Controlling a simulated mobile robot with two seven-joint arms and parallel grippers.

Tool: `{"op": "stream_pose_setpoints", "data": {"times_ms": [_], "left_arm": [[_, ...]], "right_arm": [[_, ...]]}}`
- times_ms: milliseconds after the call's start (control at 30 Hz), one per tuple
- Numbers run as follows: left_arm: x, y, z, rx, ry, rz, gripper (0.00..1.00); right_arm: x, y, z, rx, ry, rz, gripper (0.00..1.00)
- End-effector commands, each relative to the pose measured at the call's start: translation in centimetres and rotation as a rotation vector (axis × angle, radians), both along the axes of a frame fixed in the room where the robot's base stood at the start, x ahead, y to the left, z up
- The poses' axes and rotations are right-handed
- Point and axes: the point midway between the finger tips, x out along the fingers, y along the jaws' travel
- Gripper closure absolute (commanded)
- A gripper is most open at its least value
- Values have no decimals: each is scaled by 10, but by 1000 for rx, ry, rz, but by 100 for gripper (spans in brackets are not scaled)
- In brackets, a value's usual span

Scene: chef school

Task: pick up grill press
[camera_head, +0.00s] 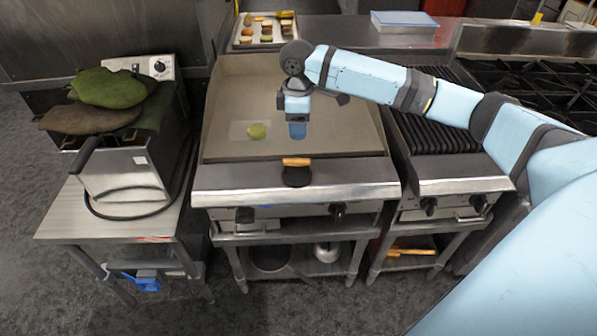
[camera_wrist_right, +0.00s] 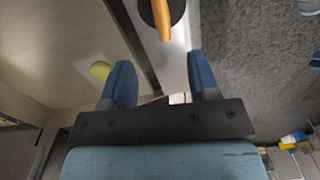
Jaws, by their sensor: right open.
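The grill press is a dark round plate (camera_head: 296,177) with a wooden handle (camera_head: 296,162). It rests on the front edge of the flat griddle (camera_head: 235,95). In the right wrist view its wooden handle (camera_wrist_right: 162,18) shows at the top, partly cut off by the frame. My right gripper (camera_head: 297,132) is over the griddle, behind the press in the head view and apart from it. In the right wrist view its two blue fingers (camera_wrist_right: 162,82) are spread with nothing between them. My left gripper is not in view.
A green-yellow round item (camera_head: 257,131) lies on the griddle, left of my gripper. A ribbed grill (camera_head: 437,132) adjoins on the right. A fryer (camera_head: 125,170) with green and brown pieces on top stands left. A food tray (camera_head: 264,32) is at the back.

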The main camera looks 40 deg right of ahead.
Motion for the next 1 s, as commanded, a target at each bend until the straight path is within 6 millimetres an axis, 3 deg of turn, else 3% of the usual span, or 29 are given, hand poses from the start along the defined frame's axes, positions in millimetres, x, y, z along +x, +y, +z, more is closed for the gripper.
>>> {"op": "stream_pose_setpoints", "data": {"times_ms": [300, 567, 800, 1000], "left_arm": [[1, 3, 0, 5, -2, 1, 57], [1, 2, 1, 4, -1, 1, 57], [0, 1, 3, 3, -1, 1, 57], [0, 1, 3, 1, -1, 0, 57]], "right_arm": [[-1, 0, -61, 0, 4, -1, 45], [0, 1, -81, 1, 1, 0, 45], [0, 4, -116, 1, 1, 0, 45], [0, 4, -125, 0, -1, 1, 45]]}}
